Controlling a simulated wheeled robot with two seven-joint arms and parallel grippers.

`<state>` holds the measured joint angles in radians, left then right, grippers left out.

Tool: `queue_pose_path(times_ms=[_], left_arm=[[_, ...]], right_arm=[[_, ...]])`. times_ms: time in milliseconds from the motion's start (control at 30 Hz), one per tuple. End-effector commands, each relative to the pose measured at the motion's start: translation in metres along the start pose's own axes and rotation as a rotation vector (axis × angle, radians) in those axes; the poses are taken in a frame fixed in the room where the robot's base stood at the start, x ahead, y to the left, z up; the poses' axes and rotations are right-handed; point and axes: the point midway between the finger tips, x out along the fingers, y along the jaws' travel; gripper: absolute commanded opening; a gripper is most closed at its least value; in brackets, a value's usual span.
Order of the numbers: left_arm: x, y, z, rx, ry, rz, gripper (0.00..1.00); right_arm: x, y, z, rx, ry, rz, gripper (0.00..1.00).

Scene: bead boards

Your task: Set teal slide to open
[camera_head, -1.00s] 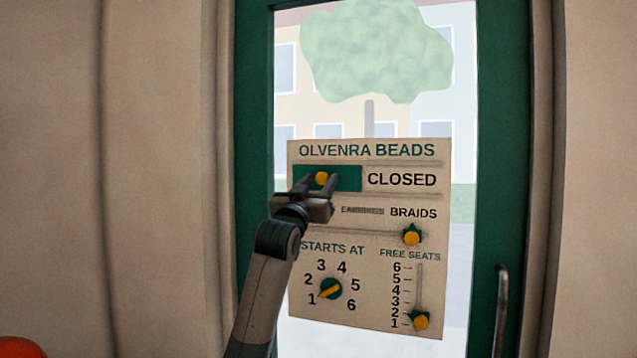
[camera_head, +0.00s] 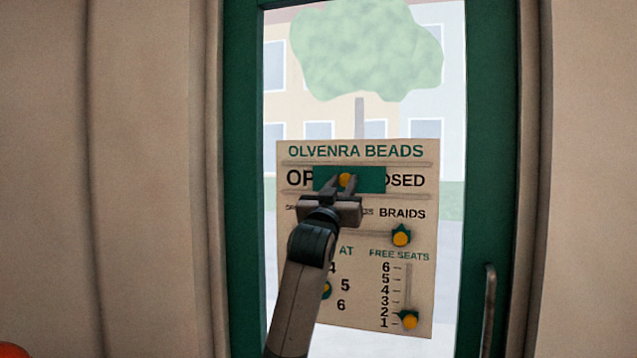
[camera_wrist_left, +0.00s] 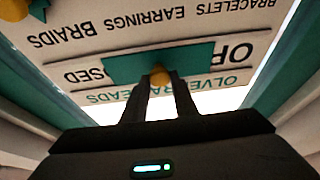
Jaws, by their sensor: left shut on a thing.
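The teal slide (camera_head: 369,180) sits in the top track of the bead board (camera_head: 420,160). It stands mid-track, covering the end of "OPEN" and the start of "CLOSED". My left gripper (camera_head: 345,183) is shut on the slide's yellow knob (camera_head: 345,180). In the left wrist view the teal slide (camera_wrist_left: 190,62) and yellow knob (camera_wrist_left: 160,75) appear upside down, with the knob between the fingertips (camera_wrist_left: 161,88). My right gripper is not in view.
Below are a category slider at BRAIDS (camera_head: 401,236), a FREE SEATS slider (camera_head: 409,319) near 1, and a STARTS AT dial (camera_head: 326,289) mostly hidden by my arm. The board hangs on a glass door with a green frame (camera_head: 490,120) and a handle (camera_head: 489,310).

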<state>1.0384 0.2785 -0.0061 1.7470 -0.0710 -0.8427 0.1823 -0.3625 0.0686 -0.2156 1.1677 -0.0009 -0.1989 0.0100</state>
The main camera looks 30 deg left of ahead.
Motion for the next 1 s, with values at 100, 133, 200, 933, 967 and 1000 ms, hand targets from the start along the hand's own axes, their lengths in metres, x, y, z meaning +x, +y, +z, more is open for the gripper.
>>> queue_pose_path(times_ms=[100, 133, 200, 933, 967, 1000], left_arm=[[0.000, 0.037, -0.001, -0.005, -0.002, 0.005, 0.00], [0.000, 0.045, -0.001, -0.005, -0.002, 0.005, 0.00], [0.000, 0.062, -0.001, -0.004, -0.002, 0.004, 0.00], [0.000, 0.109, 0.001, -0.001, -0.001, 0.003, 0.35], [0.000, 0.109, 0.001, -0.001, -0.001, 0.003, 0.42], [0.000, 0.109, 0.001, -0.001, -0.001, 0.002, 0.44]], right_arm=[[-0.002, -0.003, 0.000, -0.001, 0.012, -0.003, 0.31], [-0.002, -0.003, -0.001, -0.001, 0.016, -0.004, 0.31], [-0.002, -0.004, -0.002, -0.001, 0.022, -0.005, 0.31], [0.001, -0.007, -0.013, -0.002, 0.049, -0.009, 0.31], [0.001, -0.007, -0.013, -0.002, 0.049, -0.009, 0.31], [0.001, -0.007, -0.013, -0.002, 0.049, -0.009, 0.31]])
